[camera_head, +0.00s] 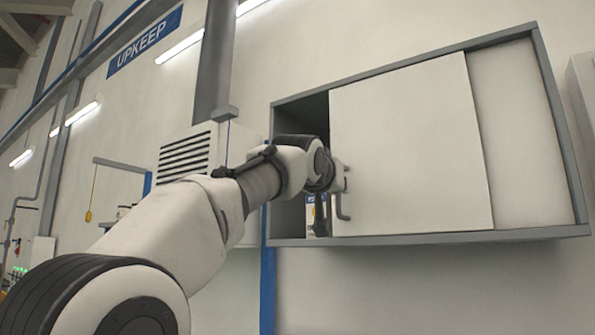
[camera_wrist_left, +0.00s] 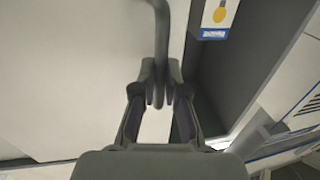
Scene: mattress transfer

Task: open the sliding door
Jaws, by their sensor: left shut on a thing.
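The pale sliding door (camera_head: 410,150) sits in a grey-framed wall cabinet (camera_head: 420,238). A gap at the cabinet's left end shows its dark inside; a fixed pale panel (camera_head: 520,130) shows at the right. The door's grey bar handle (camera_head: 345,214) is near its left edge. My left gripper (camera_head: 338,178) is at this handle. In the left wrist view the fingers of my left gripper (camera_wrist_left: 161,88) are shut on the handle (camera_wrist_left: 161,45), with the door (camera_wrist_left: 70,80) behind. My right gripper is in neither view.
In the gap stands a small box with a yellow and blue print (camera_wrist_left: 214,18), partly hidden by my arm in the head view. A louvred white unit (camera_head: 190,152) and a blue post (camera_head: 267,285) are left of the cabinet. Plain wall lies below it.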

